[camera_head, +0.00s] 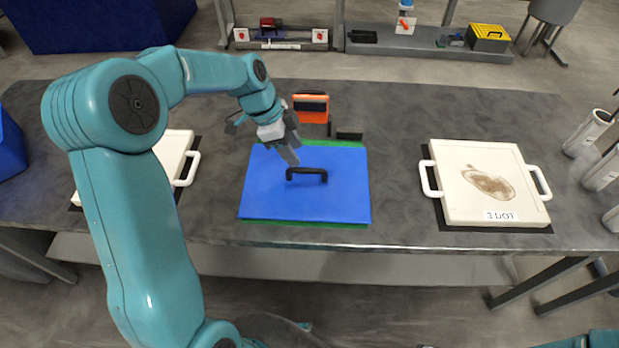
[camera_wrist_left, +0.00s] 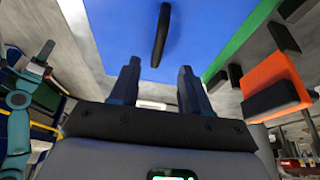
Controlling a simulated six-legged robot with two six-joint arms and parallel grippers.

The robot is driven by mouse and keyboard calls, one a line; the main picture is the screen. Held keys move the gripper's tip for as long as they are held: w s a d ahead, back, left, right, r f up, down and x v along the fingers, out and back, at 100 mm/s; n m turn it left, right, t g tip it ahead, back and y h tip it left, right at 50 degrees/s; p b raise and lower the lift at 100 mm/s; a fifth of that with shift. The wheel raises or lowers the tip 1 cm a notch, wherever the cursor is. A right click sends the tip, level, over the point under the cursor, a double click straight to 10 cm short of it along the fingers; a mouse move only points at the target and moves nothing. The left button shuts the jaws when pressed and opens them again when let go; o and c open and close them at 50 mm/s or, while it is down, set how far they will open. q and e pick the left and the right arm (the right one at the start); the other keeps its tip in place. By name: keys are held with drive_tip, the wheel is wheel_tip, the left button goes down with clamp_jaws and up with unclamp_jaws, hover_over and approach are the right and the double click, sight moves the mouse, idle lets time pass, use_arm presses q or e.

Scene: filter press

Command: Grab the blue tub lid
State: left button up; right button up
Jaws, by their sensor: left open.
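The blue tub lid (camera_head: 300,196) lies flat on the dark table at the middle, with a green edge showing from under it. A black bar handle (camera_head: 307,174) stands on its top. In the left wrist view the lid (camera_wrist_left: 205,25) and its handle (camera_wrist_left: 161,35) are beyond the fingertips. My left gripper (camera_head: 291,152) is open and empty above the back part of the lid, close to the handle but apart from it. It also shows in the left wrist view (camera_wrist_left: 158,75), with the handle lined up between the two fingers. My right gripper is not in view.
A white plate with two handles and a brown stain (camera_head: 495,205) lies at right. Another white plate (camera_head: 172,160) is at left, partly behind my arm. An orange and black item (camera_head: 311,108) stands behind the lid. White cylinders (camera_head: 587,132) stand at the right edge.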

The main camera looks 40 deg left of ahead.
sight(306, 169)
use_arm(q)
drive_tip(key=shift+s+x, duration=0.1)
drive_tip(key=shift+x, duration=0.5)
drive_tip(key=shift+s+x, duration=0.15)
drive_tip(key=shift+x, duration=0.45)
drive_tip(key=shift+p+x, duration=0.55)
drive_tip(key=shift+x, duration=2.55)
drive_tip(key=shift+w+d+r, duration=0.1)
drive_tip(key=shift+w+r, duration=0.05)
drive_tip(key=shift+w, duration=0.05)
clamp_jaws()
